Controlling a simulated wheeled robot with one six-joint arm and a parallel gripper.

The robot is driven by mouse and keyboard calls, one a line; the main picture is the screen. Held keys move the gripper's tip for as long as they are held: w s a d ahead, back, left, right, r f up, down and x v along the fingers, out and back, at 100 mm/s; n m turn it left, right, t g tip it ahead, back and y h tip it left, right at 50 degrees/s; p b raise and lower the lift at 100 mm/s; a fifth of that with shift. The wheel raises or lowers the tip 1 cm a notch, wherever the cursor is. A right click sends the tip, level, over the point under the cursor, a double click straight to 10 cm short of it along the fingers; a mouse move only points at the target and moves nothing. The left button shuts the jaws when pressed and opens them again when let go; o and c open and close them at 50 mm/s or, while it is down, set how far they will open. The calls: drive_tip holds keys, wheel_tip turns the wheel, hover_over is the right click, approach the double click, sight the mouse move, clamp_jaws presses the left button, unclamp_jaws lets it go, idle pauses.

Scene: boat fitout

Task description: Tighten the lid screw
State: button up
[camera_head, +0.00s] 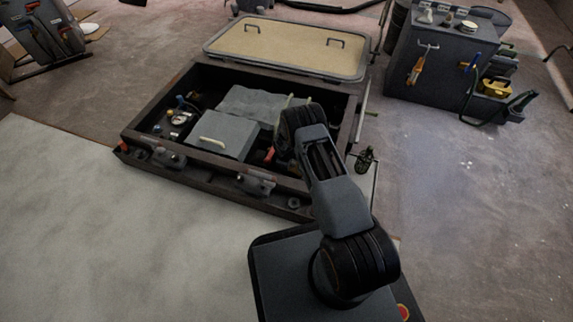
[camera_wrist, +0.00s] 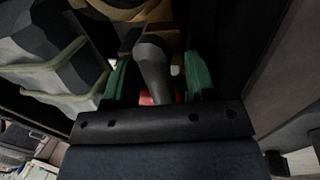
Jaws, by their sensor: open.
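My gripper (camera_wrist: 158,85) is open in the wrist view, with a green finger on each side. A dark grey, round-ended rod or handle (camera_wrist: 152,65) stands between the fingers, with red at its near end; gaps show on both sides. In the head view my arm reaches into the open dark bay, and my fingertips are hidden behind the arm. A beige lid panel (camera_head: 285,45) with two handles lies open behind the bay. I cannot make out a lid screw in either view. A small red item (camera_head: 268,155) shows beside my arm in the bay.
The bay's dark rim (camera_head: 140,142) surrounds a grey box with a pale handle (camera_head: 222,136), a gauge and fittings (camera_head: 178,119). Clamp-like parts (camera_head: 256,182) sit along the front edge. A dark tool cabinet (camera_head: 440,65) stands at the back right.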

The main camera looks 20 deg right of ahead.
drive_tip(key=shift+c, duration=0.5)
drive_tip(key=c, duration=0.8)
